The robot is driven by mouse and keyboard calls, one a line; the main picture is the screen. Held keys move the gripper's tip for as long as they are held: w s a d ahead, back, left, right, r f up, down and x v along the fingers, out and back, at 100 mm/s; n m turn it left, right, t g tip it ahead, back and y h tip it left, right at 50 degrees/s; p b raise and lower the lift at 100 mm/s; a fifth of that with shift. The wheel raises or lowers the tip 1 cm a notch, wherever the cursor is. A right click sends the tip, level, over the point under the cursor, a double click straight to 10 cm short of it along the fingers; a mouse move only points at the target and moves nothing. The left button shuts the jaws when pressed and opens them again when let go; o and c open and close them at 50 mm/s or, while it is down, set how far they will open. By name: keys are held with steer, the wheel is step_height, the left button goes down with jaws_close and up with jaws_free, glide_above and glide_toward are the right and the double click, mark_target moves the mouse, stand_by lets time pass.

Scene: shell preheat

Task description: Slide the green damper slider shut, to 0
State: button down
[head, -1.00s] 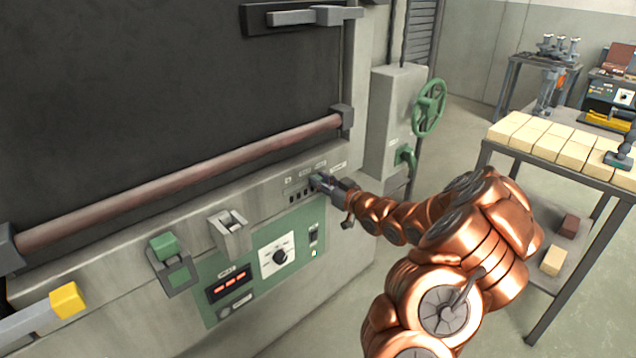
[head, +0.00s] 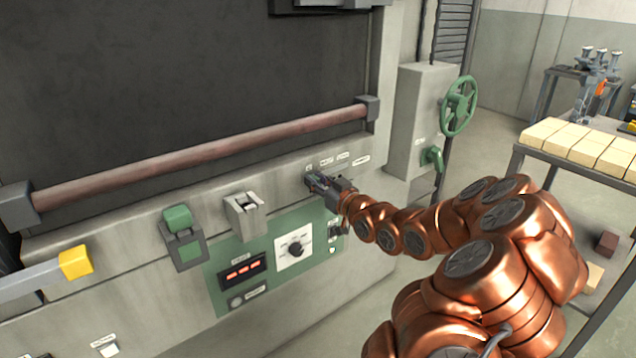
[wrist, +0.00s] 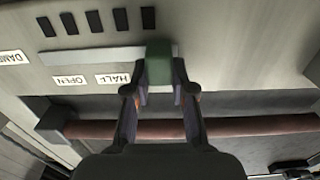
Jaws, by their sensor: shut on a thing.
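The green damper slider (wrist: 160,66) shows in the wrist view at the right end of its pale track (wrist: 95,56). My gripper (wrist: 162,92) is shut on it, one finger at each side. Labels reading OPEN (wrist: 71,80) and HALF (wrist: 113,79) lie to the left of the slider in the wrist view. No label for 0 is readable there. In the head view my gripper (head: 316,182) is at the panel, left of the larger labels (head: 343,156), and mostly hides the slider.
A reddish door bar (head: 200,155) runs just above the panel. A green control panel with a dial (head: 294,247) is below my gripper. A green handwheel (head: 459,106) is to the right, and a table of pale bricks (head: 575,140) stands at the far right.

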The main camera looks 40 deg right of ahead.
steer(key=shift+a, duration=0.15)
steer(key=c, duration=1)
jaws_free()
steer(key=shift+s+a, duration=0.1)
steer(key=shift+a, duration=0.05)
steer(key=shift+o, duration=0.2)
steer(key=shift+s, duration=0.1)
steer(key=s, duration=0.7)
steer(key=shift+s, duration=0.2)
